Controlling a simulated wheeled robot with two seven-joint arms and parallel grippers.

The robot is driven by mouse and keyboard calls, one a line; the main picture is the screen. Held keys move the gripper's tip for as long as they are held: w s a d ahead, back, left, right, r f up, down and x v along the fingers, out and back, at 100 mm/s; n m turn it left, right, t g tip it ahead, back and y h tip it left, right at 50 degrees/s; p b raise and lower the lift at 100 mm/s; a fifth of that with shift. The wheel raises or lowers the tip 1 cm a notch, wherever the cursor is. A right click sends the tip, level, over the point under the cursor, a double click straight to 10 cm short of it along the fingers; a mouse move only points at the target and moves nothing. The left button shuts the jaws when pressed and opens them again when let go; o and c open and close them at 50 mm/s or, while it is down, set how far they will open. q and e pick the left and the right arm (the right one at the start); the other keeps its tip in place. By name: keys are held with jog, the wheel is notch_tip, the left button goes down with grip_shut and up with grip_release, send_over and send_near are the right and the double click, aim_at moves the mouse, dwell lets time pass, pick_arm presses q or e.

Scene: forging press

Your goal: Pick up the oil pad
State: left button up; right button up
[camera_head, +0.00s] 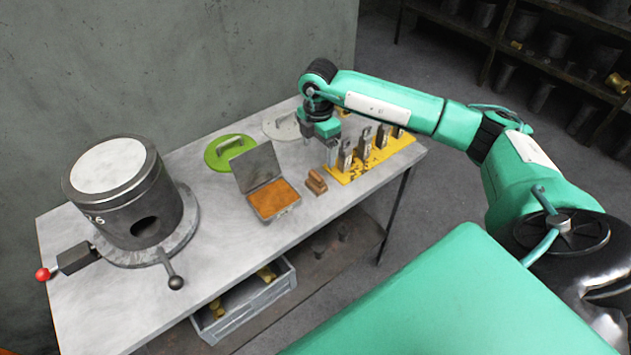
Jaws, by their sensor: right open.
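A small brown block with a raised handle (316,181) stands on the metal table, just right of an open grey tin (258,167). The tin holds an orange-brown pad (272,198), and its lid stands tilted back. I cannot tell for certain which of the two is the oil pad. My right gripper (320,149) is open and points down. In the picture it is above and slightly right of the brown block and just left of the yellow rack. I see nothing between its fingers. My left gripper is out of view.
A yellow rack (345,179) with several upright metal stamps stands at right. A green round lid (230,152) and a pale round lid (284,127) lie behind the tin. A dark cylindrical press (131,211) stands at left. The table front (235,243) is clear.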

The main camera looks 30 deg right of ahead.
aim_at(316, 174)
notch_tip(316, 174, down, 6)
jog(key=shift+f+p, duration=0.2)
jog(key=shift+p, duration=0.5)
jog(key=shift+a+f+p, duration=0.15)
jog(key=shift+f+p, duration=0.4)
jog(key=shift+p, duration=0.05)
notch_tip(316, 174, down, 4)
jog(key=shift+w+a+r+p, duration=0.1)
jog(key=shift+r+p, duration=0.15)
jog(key=shift+p, duration=0.5)
jog(key=shift+f, duration=0.4)
jog(key=shift+c, duration=0.4)
jog(key=c, duration=1)
